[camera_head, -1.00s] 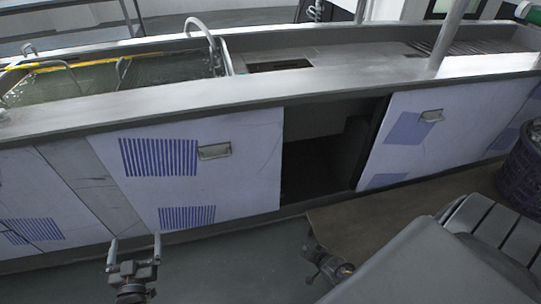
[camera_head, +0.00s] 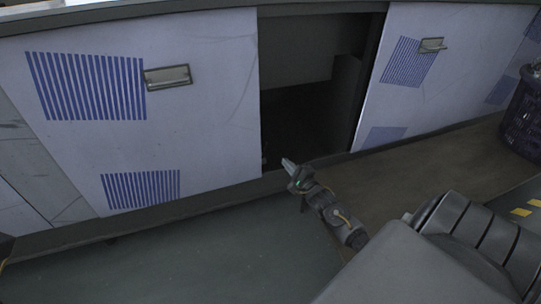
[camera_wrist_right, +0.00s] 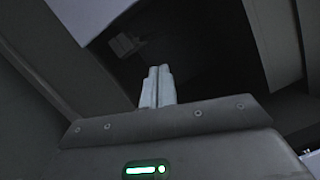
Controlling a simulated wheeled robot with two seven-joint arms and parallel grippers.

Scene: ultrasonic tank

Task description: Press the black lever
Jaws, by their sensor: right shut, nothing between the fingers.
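My right gripper (camera_head: 289,164) is at the lower edge of the dark opening (camera_head: 300,110) in the tank's front, pointing up and left toward it. Its two fingers are shut together with nothing between them; the right wrist view shows the closed fingers (camera_wrist_right: 157,86) facing a dark interior. I cannot make out the black lever in either view; the inside of the opening is too dark. My left gripper is not in view.
White panels with blue stripes and metal handles flank the opening, one on the left (camera_head: 210,110) and one on the right (camera_head: 455,75). A dark purple basket (camera_head: 525,115) stands at the far right. The floor at front left (camera_head: 180,250) is clear.

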